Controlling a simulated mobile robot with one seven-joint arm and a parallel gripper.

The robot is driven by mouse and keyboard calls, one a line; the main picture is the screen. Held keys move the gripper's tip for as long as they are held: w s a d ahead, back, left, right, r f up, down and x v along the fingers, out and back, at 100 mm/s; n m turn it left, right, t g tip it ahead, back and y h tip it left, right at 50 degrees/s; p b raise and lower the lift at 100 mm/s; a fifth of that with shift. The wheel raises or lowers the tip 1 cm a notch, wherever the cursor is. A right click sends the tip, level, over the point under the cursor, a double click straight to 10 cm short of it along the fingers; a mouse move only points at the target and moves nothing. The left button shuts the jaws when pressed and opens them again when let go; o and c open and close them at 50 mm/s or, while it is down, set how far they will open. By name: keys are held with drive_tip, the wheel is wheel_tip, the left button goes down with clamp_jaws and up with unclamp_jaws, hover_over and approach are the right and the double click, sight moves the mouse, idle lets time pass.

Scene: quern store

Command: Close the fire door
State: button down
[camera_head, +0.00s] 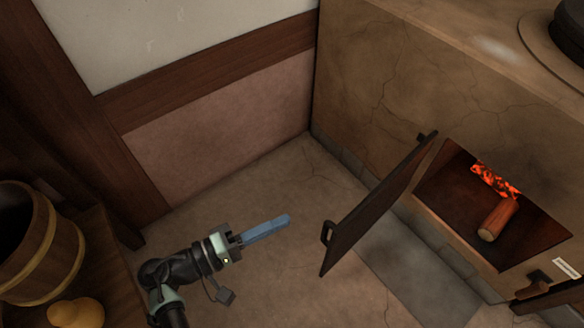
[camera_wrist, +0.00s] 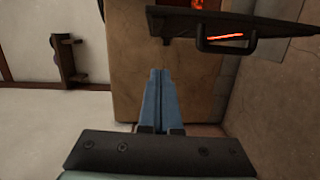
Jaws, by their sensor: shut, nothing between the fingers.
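The fire door (camera_head: 375,208) is a dark flat panel standing open, swung out from the left side of the firebox opening (camera_head: 490,215). Its handle (camera_head: 327,233) is at the free edge, on the left in the head view. My gripper (camera_head: 288,219) has blue fingers, shut and empty, to the left of the door and apart from it. In the wrist view the gripper (camera_wrist: 160,72) points at the stove's side, and the door (camera_wrist: 185,22) with its handle (camera_wrist: 226,44) shows at the upper right. Much of the door's inner face is hidden.
Inside the firebox lie a log (camera_head: 497,218) and glowing embers (camera_head: 496,179). The clay stove (camera_head: 400,70) fills the right. A wooden bucket (camera_head: 40,245) and a yellow gourd-like thing (camera_head: 76,313) stand at lower left. The floor (camera_head: 260,180) between is clear.

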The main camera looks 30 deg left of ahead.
drive_tip(key=s, duration=0.1)
drive_tip(key=b, duration=0.5)
approach(368, 203)
drive_tip(key=shift+n+t, duration=0.3)
drive_tip(key=shift+w+d+f, duration=0.1)
drive_tip(key=shift+w+f, duration=1.35)
